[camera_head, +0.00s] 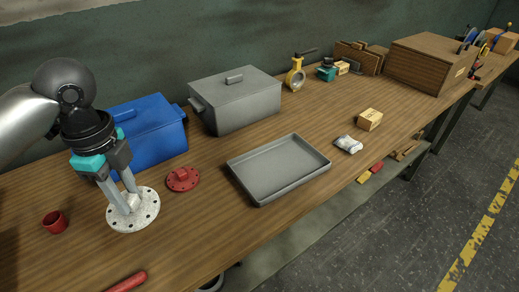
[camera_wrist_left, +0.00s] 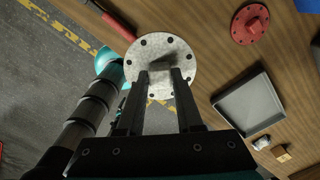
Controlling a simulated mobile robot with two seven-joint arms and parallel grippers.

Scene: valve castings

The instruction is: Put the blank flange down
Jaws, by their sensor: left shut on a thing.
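The blank flange (camera_head: 147,213) is a pale grey speckled round plate with bolt holes around its rim and a raised block in the middle. My left gripper (camera_head: 128,200) is shut on that block, with the plate below the fingers. In the left wrist view the flange (camera_wrist_left: 183,55) lies between and beyond the fingertips (camera_wrist_left: 160,76), and it overlaps both the table and the floor behind. It looks about level and held over the bench near its front left; the gap beneath it cannot be judged. My right gripper is not seen.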

